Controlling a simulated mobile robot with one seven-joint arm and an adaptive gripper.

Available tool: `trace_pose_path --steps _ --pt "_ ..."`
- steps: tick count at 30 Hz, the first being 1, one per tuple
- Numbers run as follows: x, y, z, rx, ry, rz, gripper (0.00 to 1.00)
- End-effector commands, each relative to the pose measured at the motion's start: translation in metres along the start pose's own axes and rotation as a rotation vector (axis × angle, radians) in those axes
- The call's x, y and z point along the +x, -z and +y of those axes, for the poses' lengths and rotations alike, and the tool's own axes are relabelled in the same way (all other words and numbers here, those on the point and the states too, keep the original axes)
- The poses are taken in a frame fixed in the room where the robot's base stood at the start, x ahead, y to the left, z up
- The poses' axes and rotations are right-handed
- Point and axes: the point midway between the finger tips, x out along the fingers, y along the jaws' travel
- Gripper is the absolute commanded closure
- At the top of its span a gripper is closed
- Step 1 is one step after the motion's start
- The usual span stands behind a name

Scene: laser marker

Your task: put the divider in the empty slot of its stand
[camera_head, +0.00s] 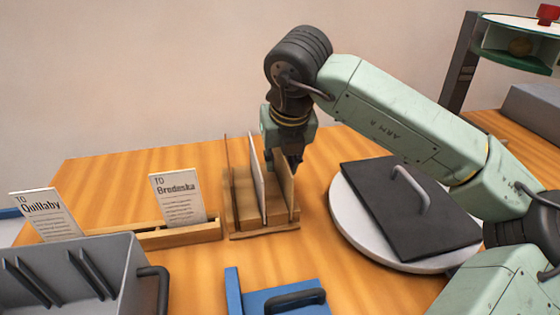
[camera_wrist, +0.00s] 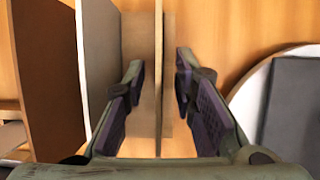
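The wooden stand (camera_head: 268,233) is on the table with upright panels in it. A thin brown panel (camera_head: 228,165) is at its left, a white-faced panel (camera_head: 257,180) in the middle and a tan panel (camera_head: 286,187) at its right. Which one the task calls the divider is not marked. My gripper (camera_head: 290,163) is low over the right part of the stand. In the wrist view my gripper's fingers (camera_wrist: 160,95) are apart on either side of the tan panel (camera_wrist: 168,65), with a visible gap on its left. The panel bottoms and slots are mostly hidden.
A card holder (camera_head: 180,235) with upright cards stands left of the stand, behind a grey bin (camera_head: 75,275). A blue tray (camera_head: 280,300) is in front. A round white plate (camera_head: 345,225) bearing a dark handled slab (camera_head: 390,215) is close on the right.

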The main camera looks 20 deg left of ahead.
Motion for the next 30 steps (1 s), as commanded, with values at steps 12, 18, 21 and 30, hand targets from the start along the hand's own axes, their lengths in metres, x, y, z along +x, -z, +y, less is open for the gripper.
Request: trace_pose_path --steps 12,18,21,30 --pt "-0.086 -0.002 0.0 0.0 0.0 -0.001 0.75" --pt "-0.097 0.0 0.0 -0.001 -0.001 -0.001 0.75" --pt "-0.097 0.0 0.0 -0.001 -0.001 0.0 0.75" --pt "-0.096 0.0 0.0 -0.001 -0.001 0.0 0.75"
